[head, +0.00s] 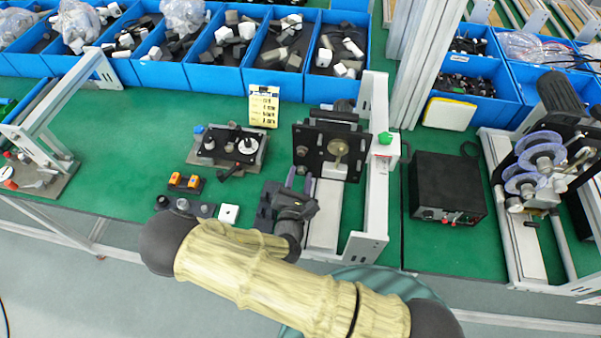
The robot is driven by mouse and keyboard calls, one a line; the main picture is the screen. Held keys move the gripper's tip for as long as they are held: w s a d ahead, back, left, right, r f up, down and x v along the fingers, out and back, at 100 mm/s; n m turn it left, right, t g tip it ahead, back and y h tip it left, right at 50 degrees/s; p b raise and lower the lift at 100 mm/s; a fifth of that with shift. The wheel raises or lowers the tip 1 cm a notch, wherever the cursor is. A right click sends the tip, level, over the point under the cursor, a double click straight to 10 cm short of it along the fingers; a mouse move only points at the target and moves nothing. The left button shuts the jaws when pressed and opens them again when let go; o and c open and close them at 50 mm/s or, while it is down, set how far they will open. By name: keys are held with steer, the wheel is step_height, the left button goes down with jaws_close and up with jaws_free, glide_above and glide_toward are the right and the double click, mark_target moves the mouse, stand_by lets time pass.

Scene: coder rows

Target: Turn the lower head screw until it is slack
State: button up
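A coder head on a black upright plate (312,138) stands at the middle of the green bench, with a brass-coloured disc (339,147) on its front. Two small pale round knobs sit one above the other on the plate's left part; the lower knob (301,169) may be the lower head screw, but it is too small to be sure. My gripper (297,180) is just in front of and below the plate, pointing away from me towards it. Its fingers look thin and purplish-grey, apart from the knob as far as I can see. Their opening is too small and partly hidden to judge.
A white upright frame (377,190) with a green button stands close right of the head. A black box (445,186) lies farther right. Left are a fixture plate (228,147) and an orange-switch block (186,182). Blue bins (215,75) line the back.

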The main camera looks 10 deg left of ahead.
jaws_close()
steer(key=n, duration=0.9)
steer(key=shift+n+b, duration=0.35)
steer(key=shift+n, duration=0.05)
jaws_free()
